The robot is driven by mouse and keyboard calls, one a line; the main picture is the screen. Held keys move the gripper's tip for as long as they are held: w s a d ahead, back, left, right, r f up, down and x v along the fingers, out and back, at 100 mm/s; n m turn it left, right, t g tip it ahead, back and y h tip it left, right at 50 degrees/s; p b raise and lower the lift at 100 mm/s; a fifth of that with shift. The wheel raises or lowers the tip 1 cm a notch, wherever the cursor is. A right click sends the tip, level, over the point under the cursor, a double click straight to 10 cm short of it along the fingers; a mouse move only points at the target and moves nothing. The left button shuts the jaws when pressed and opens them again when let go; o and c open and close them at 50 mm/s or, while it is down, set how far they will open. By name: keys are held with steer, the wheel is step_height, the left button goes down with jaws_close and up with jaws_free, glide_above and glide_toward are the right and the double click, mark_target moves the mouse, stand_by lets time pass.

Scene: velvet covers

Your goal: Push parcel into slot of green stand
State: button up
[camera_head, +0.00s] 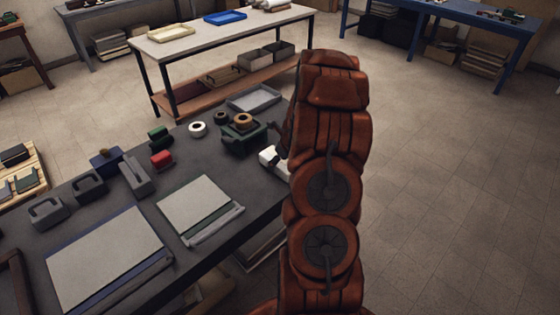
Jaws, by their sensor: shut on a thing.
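A dark green stand (238,141) is on the dark workbench, just left of my arm. A tan ring-shaped roll (243,120) shows at its top, and its slot cannot be made out. My gripper (277,130) is beside the stand's right side, mostly hidden by my orange arm. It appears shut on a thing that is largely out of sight. A small white piece (268,155) shows just below it, against my arm. It may be the parcel, but I cannot tell for sure. I cannot see whether anything touches the slot.
A grey tray (254,98) is behind the stand. Two flat boards (195,204) fill the bench's front. Open floor is on the right.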

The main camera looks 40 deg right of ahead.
mark_target(265, 151)
steer(key=shift+w, duration=0.15)
steer(key=shift+w+p, duration=1.35)
steer(key=shift+p, duration=0.35)
steer(key=shift+w, duration=0.15)
steer(key=shift+w+d+r+p, duration=0.1)
steer(key=shift+w+p, duration=2)
steer(key=shift+p, duration=0.2)
steer(key=shift+w, duration=0.15)
steer(key=shift+p, duration=0.45)
